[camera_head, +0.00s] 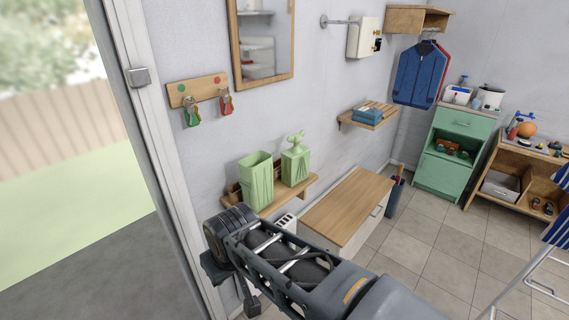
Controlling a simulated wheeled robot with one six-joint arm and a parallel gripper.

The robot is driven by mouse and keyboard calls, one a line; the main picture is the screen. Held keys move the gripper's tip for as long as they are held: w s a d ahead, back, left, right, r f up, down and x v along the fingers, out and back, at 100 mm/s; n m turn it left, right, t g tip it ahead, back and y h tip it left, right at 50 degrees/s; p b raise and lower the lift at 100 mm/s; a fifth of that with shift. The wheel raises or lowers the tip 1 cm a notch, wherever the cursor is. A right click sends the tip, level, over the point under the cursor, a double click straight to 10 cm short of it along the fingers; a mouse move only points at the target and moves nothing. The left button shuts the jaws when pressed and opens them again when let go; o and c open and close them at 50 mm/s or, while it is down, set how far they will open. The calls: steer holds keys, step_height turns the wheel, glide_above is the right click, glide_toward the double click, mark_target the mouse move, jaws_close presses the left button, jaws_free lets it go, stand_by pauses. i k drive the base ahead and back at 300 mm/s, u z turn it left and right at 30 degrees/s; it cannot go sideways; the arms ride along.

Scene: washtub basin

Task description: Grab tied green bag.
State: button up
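The tied green bag (295,161) stands upright on a small wooden wall shelf (268,208), its top gathered into a knot. A second green bag (256,180), with a wide open top, stands just left of it on the same shelf. My dark arm reaches in from the bottom, its bent joint below the shelf and apart from both bags. I cannot make out my gripper's fingers.
A wooden-topped bench (346,204) stands right of the shelf. A framed mirror (262,42) and a key rack (197,90) hang above. A green cabinet (439,179) stands at the back. Tiled floor (425,258) is clear right of the bench. A doorway opens left.

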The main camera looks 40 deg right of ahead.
mark_target(295, 160)
steer(key=i, duration=0.4)
steer(key=z, duration=1.25)
steer(key=i, duration=0.5)
